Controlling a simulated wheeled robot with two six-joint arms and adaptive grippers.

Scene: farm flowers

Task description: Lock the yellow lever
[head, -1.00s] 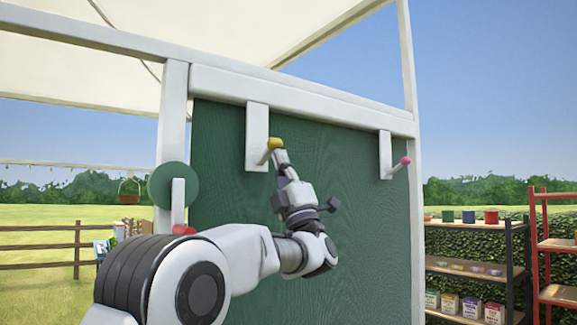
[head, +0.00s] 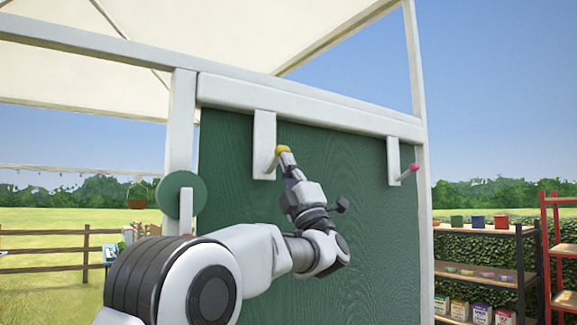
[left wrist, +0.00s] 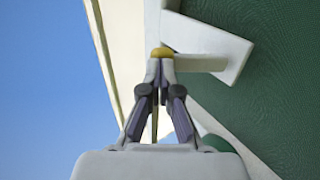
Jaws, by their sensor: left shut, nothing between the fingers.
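The yellow lever (head: 282,149) is a yellow knob on a white bracket (head: 264,150) at the top of the green panel (head: 370,245). My left gripper (head: 286,158) is shut with nothing between its fingers. Its tips are at the yellow knob, just below it in the head view, and cover part of it. In the left wrist view the yellow knob (left wrist: 161,52) shows right at the closed fingertips (left wrist: 160,62). I cannot tell whether they touch. My right gripper is not in view.
A second bracket with a pink knob (head: 413,167) is farther right on the panel. A green disc (head: 181,194) is on the left post. Shelves (head: 487,273) with pots stand at the right. A wooden fence (head: 50,249) runs at the left.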

